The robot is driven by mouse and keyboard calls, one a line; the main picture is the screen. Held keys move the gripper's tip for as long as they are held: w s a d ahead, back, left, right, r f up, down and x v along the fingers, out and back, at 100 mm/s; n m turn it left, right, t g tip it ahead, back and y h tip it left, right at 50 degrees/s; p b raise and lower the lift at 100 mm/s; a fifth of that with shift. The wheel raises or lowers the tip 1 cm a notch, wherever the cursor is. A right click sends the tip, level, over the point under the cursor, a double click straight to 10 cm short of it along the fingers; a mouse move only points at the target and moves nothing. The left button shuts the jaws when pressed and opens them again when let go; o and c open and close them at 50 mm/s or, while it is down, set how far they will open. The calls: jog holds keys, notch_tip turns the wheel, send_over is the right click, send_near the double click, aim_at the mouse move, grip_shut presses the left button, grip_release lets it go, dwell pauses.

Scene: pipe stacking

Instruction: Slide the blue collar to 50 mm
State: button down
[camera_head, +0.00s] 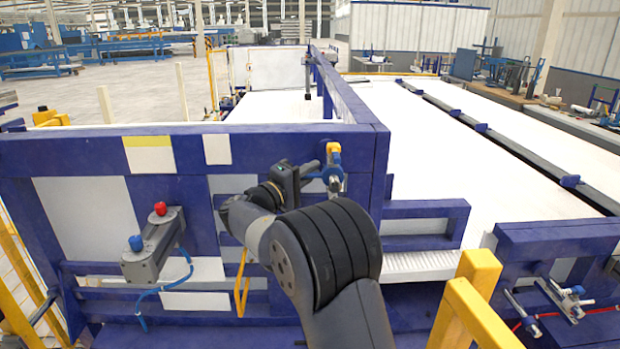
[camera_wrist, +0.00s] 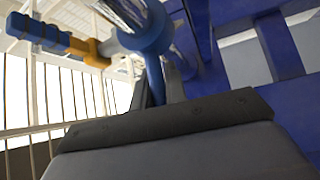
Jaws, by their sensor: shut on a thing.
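The blue collar (camera_wrist: 150,32) sits around a silver rod (camera_wrist: 184,55) in the wrist view, with a blue stem below it. My gripper (camera_wrist: 158,88) is shut on that stem, one dark finger on each side. In the head view my gripper (camera_head: 318,173) reaches a small fixture on the blue frame, where the collar (camera_head: 333,175) shows small and blue below a yellow part (camera_head: 333,149). The wrist view also shows an orange and blue ribbed piece (camera_wrist: 60,40) left of the collar. No scale mark for 50 mm can be read.
A grey box with a red and a blue knob (camera_head: 150,250) is mounted on the frame at left. A blue frame upright (camera_head: 368,170) stands close right of the fixture. Yellow posts (camera_head: 470,300) stand at lower right. A broad white bed (camera_head: 440,150) lies beyond.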

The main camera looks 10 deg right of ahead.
jog(key=w, duration=0.3)
jog(key=w+d, duration=0.1)
jog(key=w, duration=0.5)
jog(key=shift+d, duration=0.35)
jog(key=c, duration=1.4)
grip_release()
jog(key=shift+s, duration=0.1)
jog(key=shift+c, duration=0.2)
jog(key=b+v, duration=0.3)
jog(key=v, duration=0.8)
jog(key=shift+b, duration=0.4)
jog(key=shift+d, duration=0.2)
